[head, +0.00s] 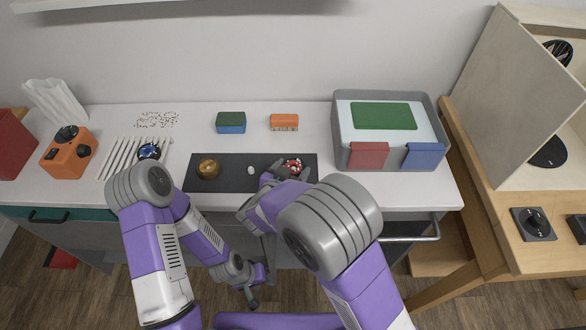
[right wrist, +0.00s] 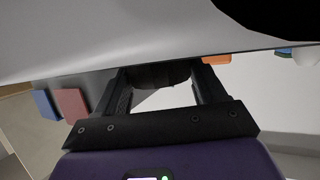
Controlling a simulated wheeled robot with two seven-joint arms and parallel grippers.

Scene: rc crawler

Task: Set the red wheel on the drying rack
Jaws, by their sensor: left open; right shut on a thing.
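The red wheel (head: 292,164), with a dark tyre, is at the right end of the dark mat (head: 230,178) in the head view. My right gripper (head: 287,171) is shut on it, and the arm partly hides it. In the right wrist view a dark tyre (right wrist: 158,75) sits between the two fingers. Whether the wheel touches the mat I cannot tell. The white slatted drying rack (head: 118,158) is at the left of the counter, with a blue wheel (head: 149,151) at its right end. My left gripper (head: 250,296) is open and empty, low in front of the counter.
A brass round piece (head: 208,169) and a small white piece (head: 250,170) are on the mat. A green-and-blue block (head: 231,122) and an orange block (head: 284,122) stand behind. A grey bin (head: 339,135) is right; an orange device (head: 66,155) is left of the rack.

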